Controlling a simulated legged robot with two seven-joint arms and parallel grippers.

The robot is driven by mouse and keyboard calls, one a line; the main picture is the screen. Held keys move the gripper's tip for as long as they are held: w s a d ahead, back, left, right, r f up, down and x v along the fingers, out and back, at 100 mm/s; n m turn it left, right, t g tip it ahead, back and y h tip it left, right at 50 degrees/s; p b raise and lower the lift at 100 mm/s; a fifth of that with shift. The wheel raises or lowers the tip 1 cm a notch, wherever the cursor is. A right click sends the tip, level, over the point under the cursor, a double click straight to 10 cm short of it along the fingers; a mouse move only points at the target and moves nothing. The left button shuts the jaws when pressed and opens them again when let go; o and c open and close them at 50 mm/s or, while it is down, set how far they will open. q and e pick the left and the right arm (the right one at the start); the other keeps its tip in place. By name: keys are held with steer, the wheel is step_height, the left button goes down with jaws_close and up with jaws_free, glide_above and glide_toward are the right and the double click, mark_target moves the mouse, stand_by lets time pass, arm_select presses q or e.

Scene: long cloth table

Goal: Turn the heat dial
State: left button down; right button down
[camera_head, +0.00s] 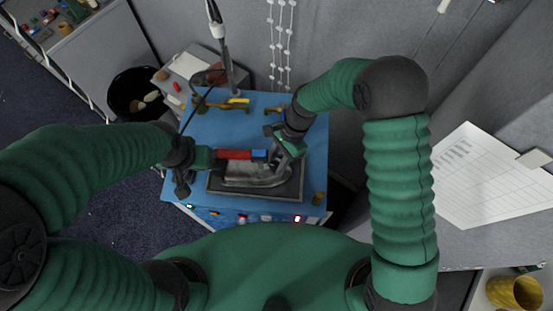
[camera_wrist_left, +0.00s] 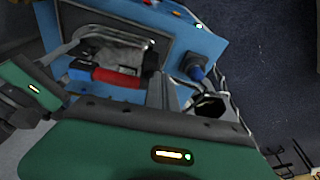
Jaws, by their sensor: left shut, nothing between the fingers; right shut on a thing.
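An iron with a red handle (camera_head: 234,154) lies on a dark plate (camera_head: 292,188) on the blue cabinet top. A blue part (camera_head: 259,155) sits at the handle's right end. My right gripper (camera_head: 280,154) is shut at that end; its fingertips are partly hidden. In the left wrist view the red handle (camera_wrist_left: 117,77) shows beyond my left fingers. I cannot tell whether this knob is the heat dial.
The cabinet's front edge carries several small lights and a lit red display (camera_head: 297,218). Yellow fittings (camera_head: 205,107) and a cable stand at the back. A black bin (camera_head: 135,92) is behind to the left. Grey partition walls close the back and right.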

steer(key=m+t, duration=0.1)
steer(key=m, duration=0.1)
steer(key=m+t+y, duration=0.1)
steer(key=m, duration=0.2)
steer(key=shift+s+d, duration=0.1)
steer(key=shift+s, duration=0.1)
steer(key=m+t+b, duration=0.1)
steer(key=m, duration=0.2)
steer(key=shift+s, duration=0.1)
steer(key=shift+s+m+t+b, duration=0.1)
steer(key=shift+m+t+b, duration=0.4)
steer(key=shift+m, duration=0.9)
steer(key=shift+r, duration=0.1)
steer(key=c, duration=1)
jaws_free()
steer(key=shift+c, duration=0.2)
